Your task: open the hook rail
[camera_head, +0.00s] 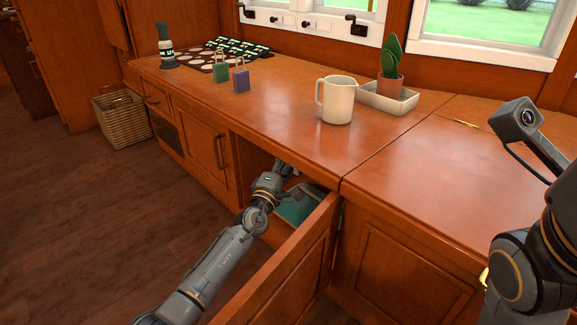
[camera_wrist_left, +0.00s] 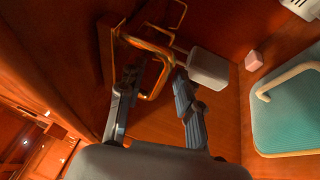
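A brass-coloured piece with bent bars (camera_wrist_left: 150,50), which looks like the hook rail, is on the wooden wall inside the cabinet in the left wrist view. I cannot make it out in the head view. My left gripper (camera_head: 288,170) reaches into the open cabinet under the counter. In the left wrist view its two fingers (camera_wrist_left: 157,72) are spread apart, with part of a brass bar between or just beyond the tips. Whether they touch it is unclear. My right arm stands at the right of the head view; its gripper is out of view.
The cabinet door (camera_head: 290,265) stands open beside my left arm. A grey block (camera_wrist_left: 208,68) is right of the brass bars. A teal thing with a cream handle (camera_wrist_left: 290,115) lies right. A white pitcher (camera_head: 339,100) and two padlocks (camera_head: 240,81) stand on the counter.

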